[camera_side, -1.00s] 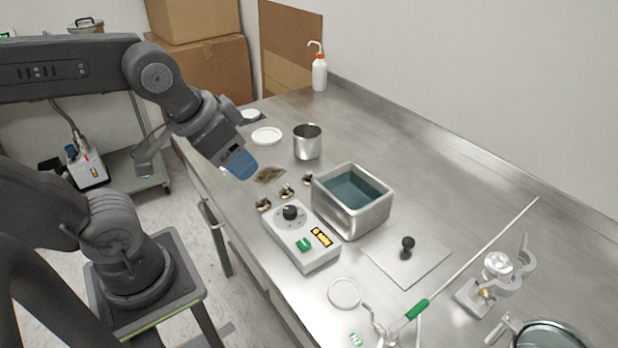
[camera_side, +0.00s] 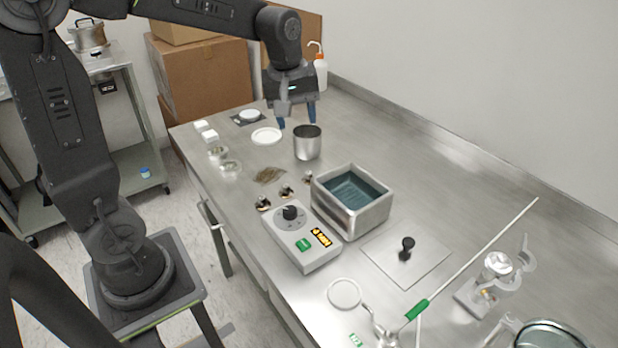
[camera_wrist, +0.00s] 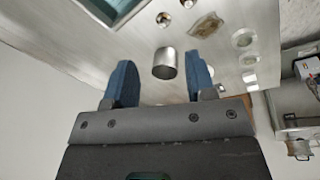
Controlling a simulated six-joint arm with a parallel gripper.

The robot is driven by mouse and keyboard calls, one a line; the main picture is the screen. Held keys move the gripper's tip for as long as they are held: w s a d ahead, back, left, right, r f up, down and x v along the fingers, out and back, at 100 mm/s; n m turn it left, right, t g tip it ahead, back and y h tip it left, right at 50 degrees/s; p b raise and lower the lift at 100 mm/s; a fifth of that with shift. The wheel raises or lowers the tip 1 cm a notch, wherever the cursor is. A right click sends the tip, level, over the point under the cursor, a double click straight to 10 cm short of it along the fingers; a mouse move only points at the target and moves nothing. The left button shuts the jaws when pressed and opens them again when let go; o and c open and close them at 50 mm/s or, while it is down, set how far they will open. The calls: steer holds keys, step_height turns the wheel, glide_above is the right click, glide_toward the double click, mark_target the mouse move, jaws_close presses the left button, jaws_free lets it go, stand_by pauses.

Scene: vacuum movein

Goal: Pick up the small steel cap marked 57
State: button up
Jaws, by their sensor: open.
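Several small round steel-and-dark pieces stand in a row by the control box: one at the left (camera_side: 263,203), one in the middle (camera_side: 286,191) and one at the right (camera_side: 307,178), partly beside the bath. They look like caps, but no number is legible, so I cannot tell which is marked 57. One of them also shows at the top of the wrist view (camera_wrist: 163,19). My gripper (camera_side: 296,116) points down with blue fingers apart and empty, beyond the steel cup and away from the caps. In the wrist view, its fingers (camera_wrist: 161,74) appear either side of the cup.
The open steel cup (camera_side: 307,146) stands nearest my gripper. A steel water bath (camera_side: 352,212) and a control box (camera_side: 301,238) stand nearer the camera. A white dish (camera_side: 266,136), brown patch (camera_side: 269,175) and small clear dishes (camera_side: 229,167) lie left. The bench along the wall is clear.

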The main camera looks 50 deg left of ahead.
steer(key=w+a+f+n+g, duration=0.2)
steer(key=w+a+f+n, duration=0.5)
steer(key=f, duration=0.1)
glide_above(309, 172)
steer(key=f, duration=0.7)
steer(key=shift+s+a+f, duration=0.1)
steer(key=shift+s+f, duration=0.05)
steer(key=shift+s, duration=0.1)
steer(key=shift+w+f, duration=0.2)
steer(key=shift+f, duration=2.9)
jaws_close()
